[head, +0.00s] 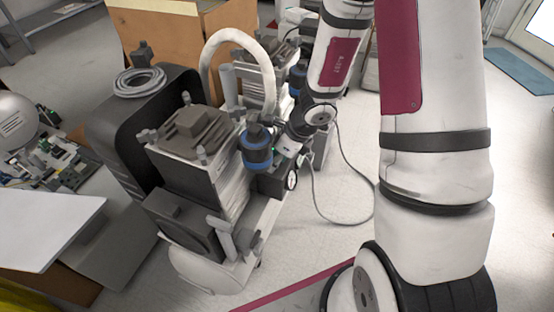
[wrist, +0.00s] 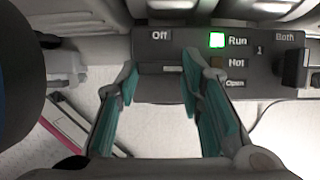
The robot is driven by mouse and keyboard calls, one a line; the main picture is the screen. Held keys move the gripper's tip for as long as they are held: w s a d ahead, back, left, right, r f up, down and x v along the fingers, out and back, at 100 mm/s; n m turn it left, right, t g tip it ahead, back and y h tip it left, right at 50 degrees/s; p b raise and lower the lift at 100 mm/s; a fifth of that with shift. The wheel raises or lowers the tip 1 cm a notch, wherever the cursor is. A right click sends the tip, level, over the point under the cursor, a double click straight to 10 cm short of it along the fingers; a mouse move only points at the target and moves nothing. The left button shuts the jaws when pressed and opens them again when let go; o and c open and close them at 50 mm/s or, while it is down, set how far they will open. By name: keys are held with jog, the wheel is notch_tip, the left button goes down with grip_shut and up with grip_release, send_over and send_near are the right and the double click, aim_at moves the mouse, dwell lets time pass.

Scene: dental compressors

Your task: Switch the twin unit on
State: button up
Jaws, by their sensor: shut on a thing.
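The twin unit (head: 195,140) stands on the floor left of centre in the head view, with grey pump heads and a pale tank below. The lamp beside Run (wrist: 217,40) is lit green. My gripper (wrist: 158,72) has its teal-padded fingers on either side of a dark switch part (wrist: 160,70) below the Off label, shut on it. The switch's exact shape is hard to make out against the dark panel.
A dark knob (wrist: 296,68) sticks out at the panel's right, by Both. A blue-banded filter bowl (head: 257,150) and a gauge (head: 291,180) are close to my gripper. A grey cable (head: 345,218) loops on the floor to the right.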

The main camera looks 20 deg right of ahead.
jog(key=o, duration=1.2)
jog(key=shift+c, duration=0.2)
jog(key=shift+r, duration=0.1)
jog(key=v, duration=1.1)
jog(key=shift+s+d+r, duration=0.15)
jog(key=shift+d+r, duration=0.05)
jog(key=shift+r, duration=0.15)
